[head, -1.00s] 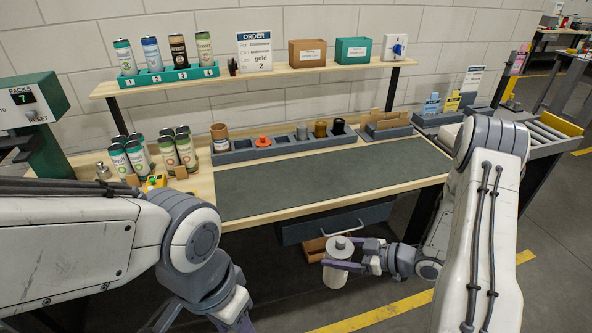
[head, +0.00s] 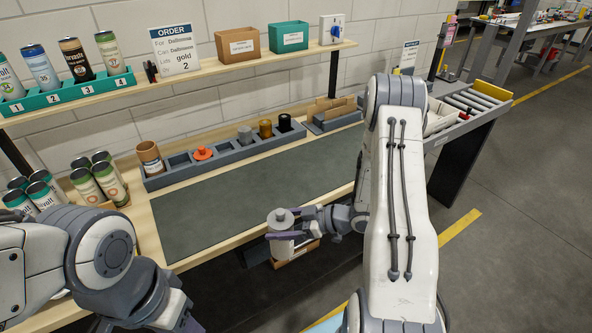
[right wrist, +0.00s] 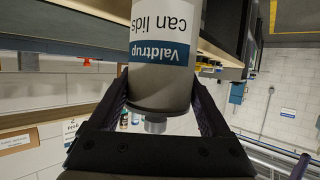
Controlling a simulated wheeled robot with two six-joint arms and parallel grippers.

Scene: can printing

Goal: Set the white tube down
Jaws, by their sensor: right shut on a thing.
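The white tube (head: 281,240) is held by my right gripper (head: 283,232) in front of the workbench's front edge, upright in the head view. In the right wrist view the tube (right wrist: 160,85) sits between both fingers and shows a blue label reading "Valdtrup can lids". My right gripper (right wrist: 160,105) is shut on it. My left arm is at the lower left of the head view. Its gripper lies at the bottom edge and its fingers cannot be made out.
The grey mat (head: 240,195) on the bench is bare. Behind it a grey holder (head: 225,150) carries an orange piece (head: 202,153) and several small cylinders. Cans (head: 100,180) stand at the left. An open cardboard box (head: 300,251) is below the bench, behind the tube.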

